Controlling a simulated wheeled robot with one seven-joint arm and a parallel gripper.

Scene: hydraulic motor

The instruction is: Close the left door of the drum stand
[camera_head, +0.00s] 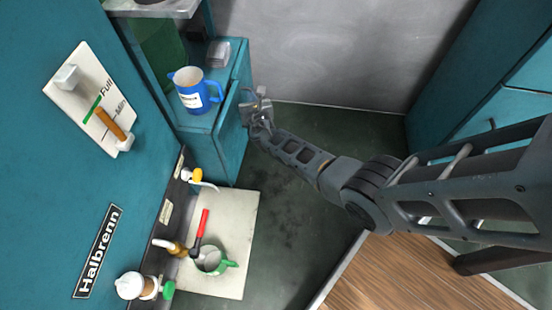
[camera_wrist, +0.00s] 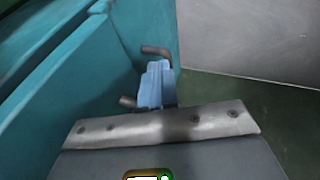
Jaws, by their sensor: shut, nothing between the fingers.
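The drum stand (camera_head: 232,125) is a teal cabinet left of centre in the head view, below a blue jug. A teal door panel (camera_wrist: 112,60) with a dark bar handle (camera_wrist: 155,51) shows in the wrist view. I cannot tell how far this door stands open, or for sure that it is the left one. My gripper (camera_head: 258,100) is at the right side of the stand. In the wrist view its light blue fingers (camera_wrist: 157,84) are shut and empty. They cover the middle of the handle, and whether they touch it is unclear.
The blue jug (camera_head: 190,92) and a small grey block (camera_head: 217,54) stand on top of the stand. A pale board (camera_head: 235,225) with a green mug (camera_head: 212,261) lies at lower left. A grey wall (camera_head: 340,45) stands behind. The dark green floor (camera_head: 300,215) is clear.

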